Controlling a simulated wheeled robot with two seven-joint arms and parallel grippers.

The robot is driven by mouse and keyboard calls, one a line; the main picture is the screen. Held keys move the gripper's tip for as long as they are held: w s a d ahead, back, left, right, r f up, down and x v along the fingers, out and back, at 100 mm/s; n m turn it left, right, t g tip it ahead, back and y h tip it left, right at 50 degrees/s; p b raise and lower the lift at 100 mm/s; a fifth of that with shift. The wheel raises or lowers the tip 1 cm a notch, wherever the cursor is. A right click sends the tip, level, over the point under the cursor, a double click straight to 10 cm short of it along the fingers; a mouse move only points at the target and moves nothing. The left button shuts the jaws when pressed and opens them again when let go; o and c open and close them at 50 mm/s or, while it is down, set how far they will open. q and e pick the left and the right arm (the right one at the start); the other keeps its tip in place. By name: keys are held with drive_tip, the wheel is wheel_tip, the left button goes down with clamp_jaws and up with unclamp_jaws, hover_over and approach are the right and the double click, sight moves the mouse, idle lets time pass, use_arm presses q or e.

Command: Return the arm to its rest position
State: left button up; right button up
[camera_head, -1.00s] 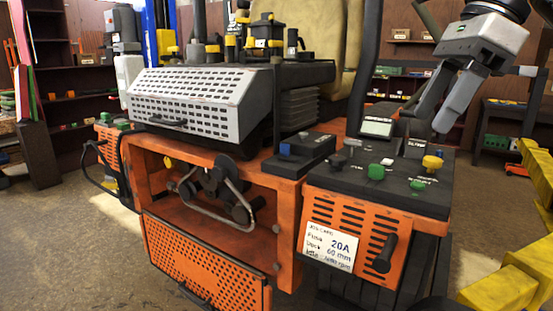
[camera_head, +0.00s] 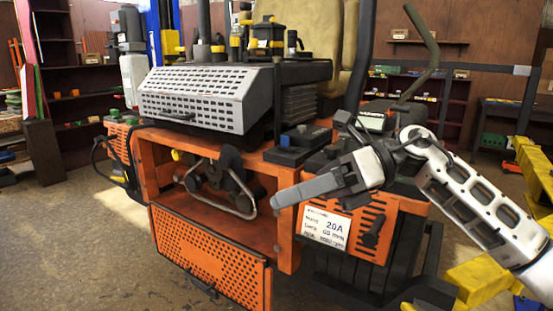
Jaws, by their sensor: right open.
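My right arm (camera_head: 475,195) comes in from the right, white with dark slots. Its gripper (camera_head: 290,192) points left, in front of the orange mower's (camera_head: 150,160) control console. Its grey fingers overlap each other from this angle, so the gap between them is hard to see. Nothing shows held in them. My left gripper is not in view.
A label card (camera_head: 325,228) is on the console's orange front. A curved lever (camera_head: 433,60) rises behind my wrist. A perforated orange panel (camera_head: 208,255) hangs low at the front. Yellow beams (camera_head: 480,278) lie at the lower right. Open floor (camera_head: 70,260) is at the left.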

drive_tip(key=w+d+f+n+t+h, duration=0.1)
drive_tip(key=d+f+n+t+h, duration=0.1)
drive_tip(key=f+n+t, duration=1.25)
drive_tip(key=d+f+n+t+h, duration=0.1)
drive_tip(key=d+f+n+t, duration=0.4)
drive_tip(key=n, duration=1.6)
drive_tip(key=s+d+f+m+g+h, duration=0.2)
drive_tip(key=s+f+m+h, duration=0.2)
drive_tip(key=s+f, duration=0.4)
drive_tip(key=s+d+f+m+g+h, duration=0.3)
drive_tip(key=s+f+m, duration=0.4)
drive_tip(key=f, duration=0.6)
drive_tip(key=shift+s+f+h, duration=0.35)
drive_tip(key=shift+s+h, duration=0.35)
drive_tip(key=shift+s, duration=0.05)
